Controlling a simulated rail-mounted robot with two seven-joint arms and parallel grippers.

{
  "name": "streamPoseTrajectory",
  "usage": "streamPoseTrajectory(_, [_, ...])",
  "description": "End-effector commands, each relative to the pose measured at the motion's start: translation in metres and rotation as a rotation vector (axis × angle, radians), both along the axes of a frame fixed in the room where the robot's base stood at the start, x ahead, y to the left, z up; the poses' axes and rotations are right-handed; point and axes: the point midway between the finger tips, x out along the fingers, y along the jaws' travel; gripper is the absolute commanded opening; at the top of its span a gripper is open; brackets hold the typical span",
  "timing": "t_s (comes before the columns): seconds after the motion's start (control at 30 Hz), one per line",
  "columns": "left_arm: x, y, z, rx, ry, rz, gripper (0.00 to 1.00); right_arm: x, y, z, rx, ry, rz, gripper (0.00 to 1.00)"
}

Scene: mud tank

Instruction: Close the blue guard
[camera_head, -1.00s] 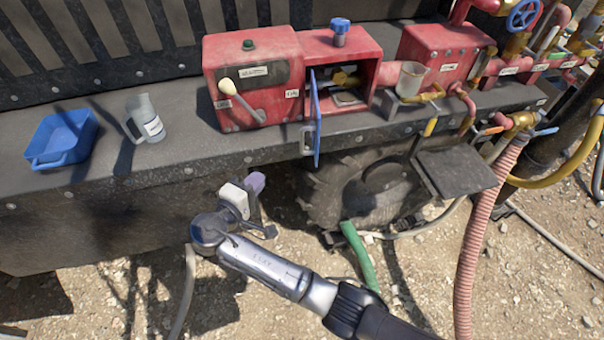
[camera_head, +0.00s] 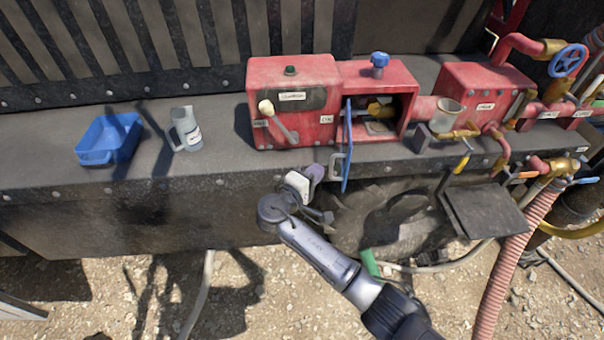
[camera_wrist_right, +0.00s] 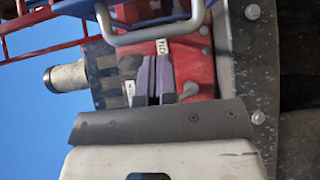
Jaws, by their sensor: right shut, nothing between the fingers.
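The blue guard (camera_head: 348,158) is a thin panel standing open at the front of the red box (camera_head: 352,76), seen nearly edge-on. Its grey handle (camera_head: 336,167) is on the panel's left face. My right gripper (camera_head: 317,172) is shut and empty, just left of the handle and in front of the tank's edge. In the right wrist view the purple fingers (camera_wrist_right: 154,79) are together. The handle (camera_wrist_right: 158,34) and a piece of the blue guard (camera_wrist_right: 104,20) show beside them, at the top. I cannot tell whether they touch. My left gripper is not in view.
A red box with a lever (camera_head: 286,134) stands left of the open box. A clear jug (camera_head: 187,130) and a blue tray (camera_head: 110,138) sit farther left on the dark ledge. A clear cup (camera_head: 446,114) and red pipework (camera_head: 515,45) are at the right.

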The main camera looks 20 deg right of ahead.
Motion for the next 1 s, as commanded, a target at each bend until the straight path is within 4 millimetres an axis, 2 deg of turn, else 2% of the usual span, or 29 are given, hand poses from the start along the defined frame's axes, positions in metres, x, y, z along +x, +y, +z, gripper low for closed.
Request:
streamPoseTrajectory(0.2, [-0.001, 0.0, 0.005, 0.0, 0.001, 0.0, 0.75, -0.002, -0.013, 0.001, 0.0, -0.001, 0.0, 0.0])
streamPoseTrajectory(0.67, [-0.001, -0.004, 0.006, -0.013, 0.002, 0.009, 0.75, -0.003, -0.015, 0.0, 0.0, 0.0, 0.003, 0.0])
streamPoseTrajectory(1.0, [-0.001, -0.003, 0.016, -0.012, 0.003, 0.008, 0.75, -0.011, -0.024, 0.0, 0.0, 0.0, 0.07, 0.0])
